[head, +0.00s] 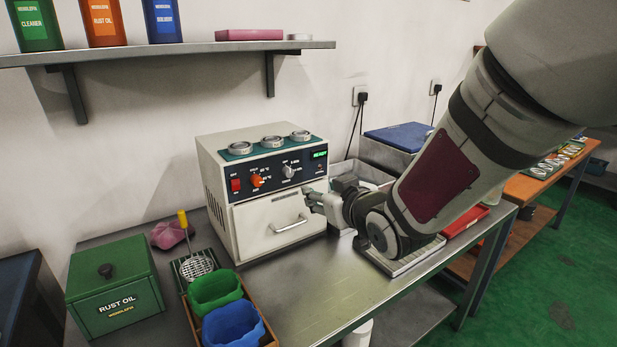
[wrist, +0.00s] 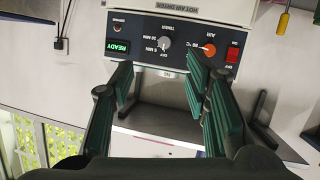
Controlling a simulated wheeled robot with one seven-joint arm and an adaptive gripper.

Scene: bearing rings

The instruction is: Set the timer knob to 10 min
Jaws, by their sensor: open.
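The timer knob (head: 289,171) is a small grey knob on the dark front panel of the cream hot air dryer (head: 278,215). In the upside-down wrist view the timer knob (wrist: 165,43) lies ahead of and between my fingers, with OFF and minute marks around it. I cannot tell which mark its pointer is on. My gripper (head: 312,201) is in front of the dryer, low and right of the knob. In the wrist view my gripper (wrist: 160,82) is open and empty, its green-padded fingers spread apart and not touching the knob.
An orange air knob (head: 257,181) and red power switch (head: 236,185) sit left of the timer knob. A green READY display (head: 320,154) is to its right. The door handle (head: 289,224) sticks out below. Bearing rings (head: 271,141) lie on top. Green and blue bins (head: 232,318) stand in front.

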